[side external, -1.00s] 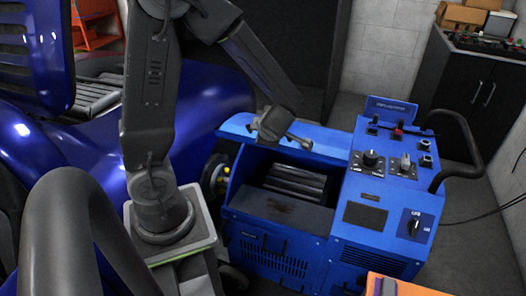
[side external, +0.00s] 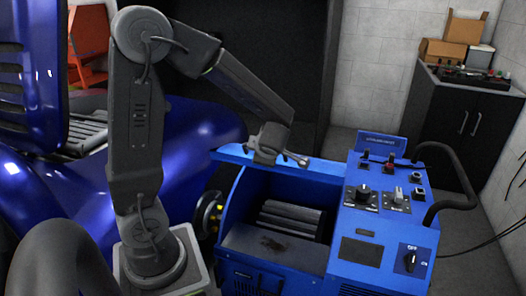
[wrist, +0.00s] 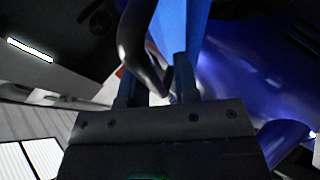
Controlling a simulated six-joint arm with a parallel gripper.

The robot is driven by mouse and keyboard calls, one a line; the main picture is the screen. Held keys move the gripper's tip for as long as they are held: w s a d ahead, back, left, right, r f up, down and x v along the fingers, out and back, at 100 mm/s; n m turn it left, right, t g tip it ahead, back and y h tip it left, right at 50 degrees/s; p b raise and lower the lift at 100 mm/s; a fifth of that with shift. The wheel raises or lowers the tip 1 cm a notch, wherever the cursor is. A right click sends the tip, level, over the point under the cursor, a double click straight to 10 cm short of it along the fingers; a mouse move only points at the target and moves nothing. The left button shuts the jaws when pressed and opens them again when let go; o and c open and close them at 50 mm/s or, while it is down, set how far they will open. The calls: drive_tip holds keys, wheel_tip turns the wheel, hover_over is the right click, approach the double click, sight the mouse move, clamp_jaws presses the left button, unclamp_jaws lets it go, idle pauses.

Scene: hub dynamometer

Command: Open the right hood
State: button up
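The blue machine (side external: 377,225) has its roller bay uncovered, with dark rollers (side external: 290,216) showing inside. A blue hood panel (side external: 228,154) stands raised along the bay's back edge. My gripper (side external: 282,157) is at that panel's upper edge, partly covering it. In the wrist view, my gripper's two fingers (wrist: 157,88) are apart, with a black curved handle (wrist: 133,35) passing down between them. The blue panel (wrist: 182,28) shows beyond the handle. I cannot tell whether the fingers touch the handle.
A control panel with knobs (side external: 363,192) and a black side rail (side external: 445,190) are at the machine's right. A glossy blue vehicle (side external: 190,130) stands at the left. A black cabinet (side external: 458,125) with cardboard boxes (side external: 463,28) is at the back right.

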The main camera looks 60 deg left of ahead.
drive_tip(key=shift+o, duration=0.9)
drive_tip(key=s+d+f, duration=0.2)
drive_tip(key=f, duration=0.8)
drive_tip(key=s+d+f+t+y, duration=0.1)
drive_tip(key=s+d+f, duration=0.1)
drive_tip(key=f, duration=0.7)
drive_tip(key=s+d+f+y, duration=0.1)
drive_tip(key=s+d+f, duration=0.2)
drive_tip(key=f, duration=0.7)
drive_tip(key=shift+f+n+t, duration=0.3)
drive_tip(key=v, duration=1.5)
drive_tip(key=shift+d, duration=0.45)
